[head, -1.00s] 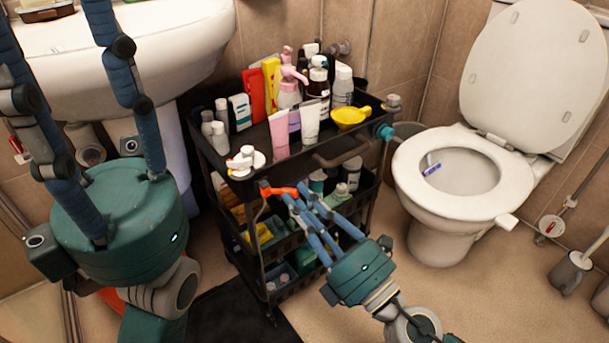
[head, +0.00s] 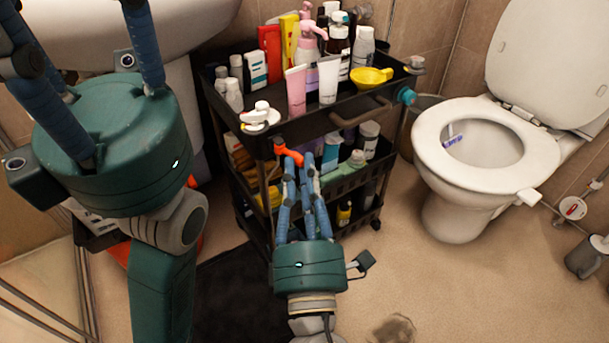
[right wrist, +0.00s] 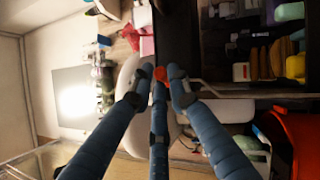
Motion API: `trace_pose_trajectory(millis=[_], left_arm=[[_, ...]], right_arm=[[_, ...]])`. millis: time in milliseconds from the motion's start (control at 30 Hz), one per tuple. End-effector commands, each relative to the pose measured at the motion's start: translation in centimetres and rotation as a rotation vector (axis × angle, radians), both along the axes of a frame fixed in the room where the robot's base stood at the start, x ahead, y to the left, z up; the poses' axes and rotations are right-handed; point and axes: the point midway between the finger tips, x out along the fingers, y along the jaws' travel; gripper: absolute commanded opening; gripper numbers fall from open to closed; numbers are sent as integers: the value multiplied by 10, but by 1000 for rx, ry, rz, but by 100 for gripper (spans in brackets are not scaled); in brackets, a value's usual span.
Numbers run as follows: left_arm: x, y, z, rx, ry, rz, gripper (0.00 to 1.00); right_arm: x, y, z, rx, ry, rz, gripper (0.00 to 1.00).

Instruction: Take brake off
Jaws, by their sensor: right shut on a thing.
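The orange-red piece (head: 288,151), apparently the brake handle, is at the front corner of the black cart (head: 270,135), just below its top tray. My right gripper (head: 296,168) comes up from below with its blue fingers close together, shut on this piece. In the right wrist view, the orange-red piece (right wrist: 160,74) shows between the fingertips (right wrist: 158,84), which hide part of it. My left gripper (head: 85,45) is large at the left, its fingers spread wide. Its fingertips are out of the picture, and it is apart from the cart.
The cart's top tray holds bottles, tubes and a yellow scoop (head: 371,77). A white pump top (head: 260,116) sits at its near corner. The lower tiers are full too. A toilet (head: 475,150) stands right and a sink (head: 200,30) behind left.

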Motion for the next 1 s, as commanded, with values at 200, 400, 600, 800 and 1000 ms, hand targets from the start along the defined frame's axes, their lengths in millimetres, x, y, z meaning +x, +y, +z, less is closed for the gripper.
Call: trace_pose_trajectory(millis=[200,400,600,800,1000], left_arm=[[-1,0,0,0,-3,0,41],[-1,0,0,0,-2,0,41],[-1,0,0,0,-2,0,41],[-2,1,1,-2,-5,0,41],[-1,0,1,-1,-4,0,41]], right_arm=[[0,3,-7,-4,12,-2,0],[0,2,-7,-4,12,-1,0],[0,2,-5,-2,9,-3,32],[-1,1,-4,-3,6,-5,32],[-24,-2,-11,-7,8,-2,32]])
